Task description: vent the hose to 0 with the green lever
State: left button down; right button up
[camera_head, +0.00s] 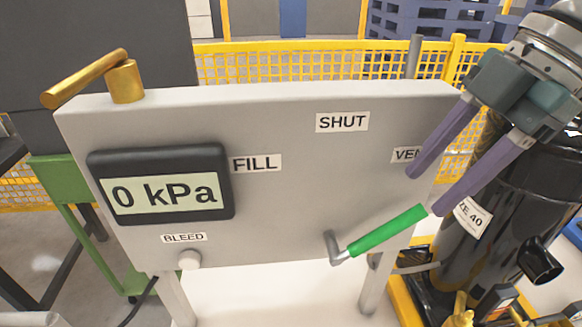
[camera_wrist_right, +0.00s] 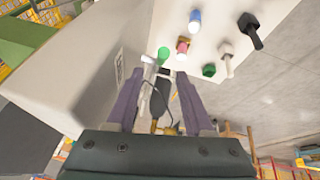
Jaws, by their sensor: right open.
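The green lever (camera_head: 388,231) sits on a grey pivot at the lower right of the panel (camera_head: 300,190) and points right and slightly up. My right gripper (camera_head: 425,192) is open, its purple fingers just above and right of the lever's tip; it holds nothing. In the right wrist view a round green end (camera_wrist_right: 163,54) shows beyond and between the fingertips. The gauge (camera_head: 160,190) reads 0 kPa. The SHUT label (camera_head: 342,122) is clear; the VENT label (camera_head: 405,155) is partly hidden by a finger. My left gripper is out of view.
A brass lever (camera_head: 85,79) stands on the panel's top left. A BLEED knob (camera_head: 190,260) is below the gauge. A black tank (camera_head: 500,200) stands close on the right, behind my gripper. A yellow mesh fence (camera_head: 300,62) runs behind. Space before the panel's middle is clear.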

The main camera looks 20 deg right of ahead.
aim_at(398, 222)
jog(key=x, duration=0.9)
jog(key=shift+s+a+f+p, duration=0.15)
jog(key=shift+p, duration=0.15)
jog(key=shift+c, duration=0.2)
grip_shut()
dwell(0.7)
